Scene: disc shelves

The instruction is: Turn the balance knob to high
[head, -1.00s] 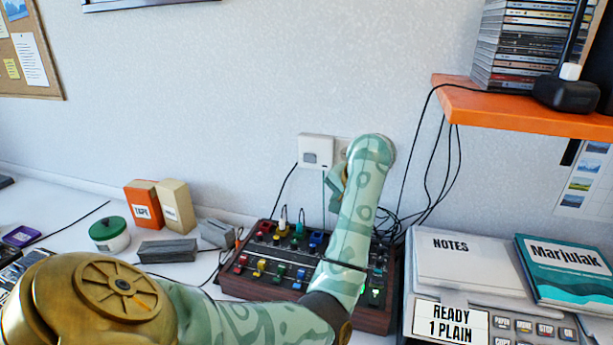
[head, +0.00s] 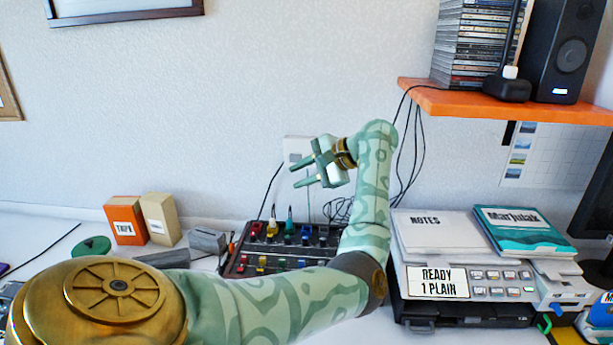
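A dark mixer box (head: 238,262) with a wooden side stands on the white desk against the wall. It carries rows of coloured knobs and sliders in red, yellow, green and blue. Which knob is the balance knob I cannot tell. My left arm crosses in front of the mixer and hides its right and front parts. My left gripper (head: 296,176) is in the air above the mixer, in front of the wall socket, with its fingers spread apart, pointing left and holding nothing. My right gripper is not in view.
Right of the mixer is a grey machine (head: 480,285) with a "READY 1 PLAIN" label, bearing a notes pad (head: 432,232) and a teal book (head: 522,232). An orange shelf (head: 500,101) juts out above. Small boxes (head: 125,221) stand left. Cables hang behind the mixer.

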